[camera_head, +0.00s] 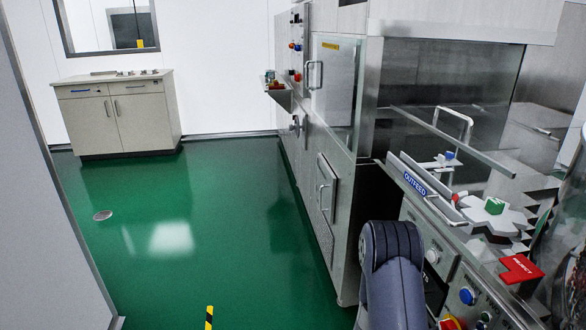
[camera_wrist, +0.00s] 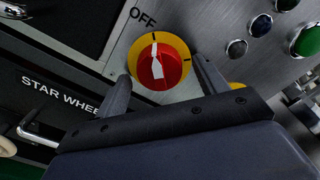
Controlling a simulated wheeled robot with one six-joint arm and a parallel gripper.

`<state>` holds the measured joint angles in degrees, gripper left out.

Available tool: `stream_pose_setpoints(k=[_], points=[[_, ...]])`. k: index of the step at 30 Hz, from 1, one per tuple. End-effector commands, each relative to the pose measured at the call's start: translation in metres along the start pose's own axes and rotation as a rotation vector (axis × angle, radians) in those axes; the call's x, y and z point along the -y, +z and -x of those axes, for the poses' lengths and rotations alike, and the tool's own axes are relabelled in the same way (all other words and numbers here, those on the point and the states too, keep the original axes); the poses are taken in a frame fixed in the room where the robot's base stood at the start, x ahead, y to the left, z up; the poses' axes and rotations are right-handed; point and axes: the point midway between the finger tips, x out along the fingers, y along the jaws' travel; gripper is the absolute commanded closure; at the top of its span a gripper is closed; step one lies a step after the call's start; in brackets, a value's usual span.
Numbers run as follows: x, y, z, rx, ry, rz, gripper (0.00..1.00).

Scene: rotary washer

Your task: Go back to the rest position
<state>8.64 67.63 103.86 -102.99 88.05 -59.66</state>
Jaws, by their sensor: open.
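My gripper (camera_wrist: 165,78) is open in the wrist view, its two dark fingers on either side of a red rotary knob (camera_wrist: 176,70) with a yellow ring. Whether the fingers touch the knob cannot be told. The knob's white pointer points up in the picture, and the word OFF stands above the ring to the left. In the head view my arm (camera_head: 393,275) rises at the bottom, right of centre, and my gripper is not visible there. A red and yellow knob (camera_head: 450,322) shows at the bottom edge beside my arm.
The steel machine (camera_head: 335,130) with its OUTFEED chute (camera_head: 415,183) fills the right side. A red REJECT plate (camera_head: 520,268) is at the lower right. Green floor (camera_head: 200,230) lies open to the left, with a cabinet (camera_head: 118,115) behind.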

Motion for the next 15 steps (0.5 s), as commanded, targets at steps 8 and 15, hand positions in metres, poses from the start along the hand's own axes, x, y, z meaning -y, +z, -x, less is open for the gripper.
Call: stream_pose_setpoints(k=[8,15], points=[[-0.0029,-0.0013,0.0,0.0,0.0,-0.25,0.32],[-0.0035,-0.0014,0.0,0.001,-0.001,-0.471,0.32]])
